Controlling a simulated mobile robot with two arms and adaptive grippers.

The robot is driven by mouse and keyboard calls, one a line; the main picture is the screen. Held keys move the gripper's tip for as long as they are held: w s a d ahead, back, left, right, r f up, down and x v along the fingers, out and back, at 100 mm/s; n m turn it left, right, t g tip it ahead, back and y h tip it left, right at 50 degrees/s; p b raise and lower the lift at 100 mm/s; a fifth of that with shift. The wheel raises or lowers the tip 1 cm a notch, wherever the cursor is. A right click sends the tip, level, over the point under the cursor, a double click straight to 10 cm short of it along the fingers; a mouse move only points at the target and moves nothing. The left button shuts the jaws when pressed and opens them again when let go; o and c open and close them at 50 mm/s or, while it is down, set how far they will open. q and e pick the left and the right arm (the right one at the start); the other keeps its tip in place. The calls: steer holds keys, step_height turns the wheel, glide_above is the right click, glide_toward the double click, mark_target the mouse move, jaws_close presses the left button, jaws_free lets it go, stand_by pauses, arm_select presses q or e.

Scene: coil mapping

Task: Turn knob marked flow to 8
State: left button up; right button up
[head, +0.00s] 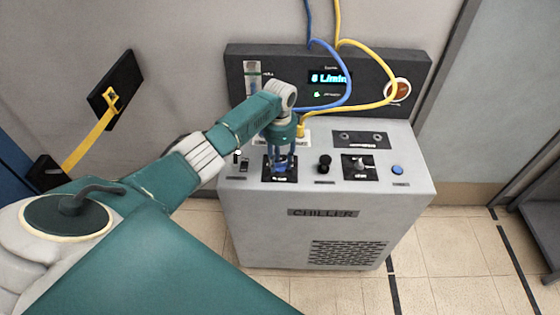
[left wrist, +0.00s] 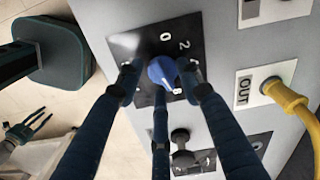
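The flow display (head: 328,77) on the chiller's back panel reads what looks like 8 L/min, though the first digit is blurry. A blue knob (left wrist: 162,70) sits on a black dial plate (left wrist: 125,44) with 0 and 2 readable; other marks are partly hidden. My left gripper (head: 281,164) points down over this dial at the left of the chiller top. In the left wrist view its three fingers stand around the knob, with a narrow gap on the left; contact elsewhere is unclear. My right gripper (left wrist: 27,126) shows at the lower left of that view, fingers spread and empty.
The chiller top also holds a black knob (head: 324,163), another dial (head: 360,166), a blue button (head: 397,170) and a small switch (head: 244,165). A yellow hose (left wrist: 290,100) joins the OUT port close to the dial. A blue hose (head: 345,85) loops nearby.

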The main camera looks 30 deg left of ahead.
mark_target(280, 164)
arm_select(q)
step_height(280, 164, up, 12)
stand_by(0.6)
stand_by(0.4)
